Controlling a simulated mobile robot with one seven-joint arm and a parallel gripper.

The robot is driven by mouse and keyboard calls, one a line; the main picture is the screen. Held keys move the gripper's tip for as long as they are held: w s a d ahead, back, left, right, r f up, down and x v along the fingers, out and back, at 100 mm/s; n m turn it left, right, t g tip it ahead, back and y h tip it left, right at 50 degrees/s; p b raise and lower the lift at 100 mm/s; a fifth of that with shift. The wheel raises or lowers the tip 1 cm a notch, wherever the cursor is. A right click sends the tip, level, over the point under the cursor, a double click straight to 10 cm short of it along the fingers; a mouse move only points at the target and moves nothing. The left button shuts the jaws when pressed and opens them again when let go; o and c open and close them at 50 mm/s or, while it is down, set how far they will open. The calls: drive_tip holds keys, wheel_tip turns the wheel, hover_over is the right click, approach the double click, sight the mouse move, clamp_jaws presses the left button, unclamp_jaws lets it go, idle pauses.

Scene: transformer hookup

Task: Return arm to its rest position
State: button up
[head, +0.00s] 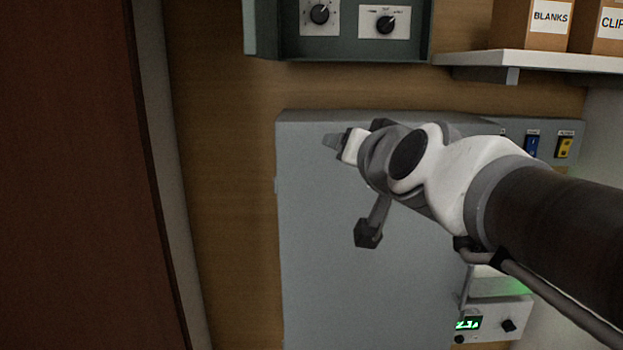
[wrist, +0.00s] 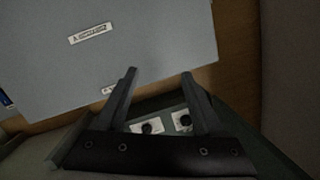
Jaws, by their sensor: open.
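My gripper (head: 332,141) is at the end of my arm in the head view, in front of the upper part of a grey cabinet (head: 325,250) and pointing left. My arm reaches in from the right edge and hides much of the cabinet's face. In the wrist view my gripper (wrist: 160,74) is open, with its two dark fingers apart and nothing between them. The grey cabinet (wrist: 150,50) fills the upper left there, with a small white label on it.
A teal control box (head: 340,48) with two knobs hangs above the cabinet. A shelf (head: 560,62) with labelled boxes is at the upper right. A small meter (head: 482,326) with a green display is at lower right. A dark brown panel (head: 70,180) stands at left.

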drive_tip(key=s+d+f+n+g+h+b, duration=0.1)
drive_tip(key=s+d+f+g, duration=0.3)
drive_tip(key=s+f, duration=0.5)
drive_tip(key=s+d+f+n+g+h, duration=0.1)
drive_tip(key=s+d+f+g, duration=0.3)
drive_tip(key=s+f, duration=0.6)
wheel_tip(320, 180, down, 6)
drive_tip(key=shift+d+f+n+g+h+b, duration=0.15)
drive_tip(key=shift+n+g+h+b, duration=0.2)
drive_tip(key=shift+g, duration=0.75)
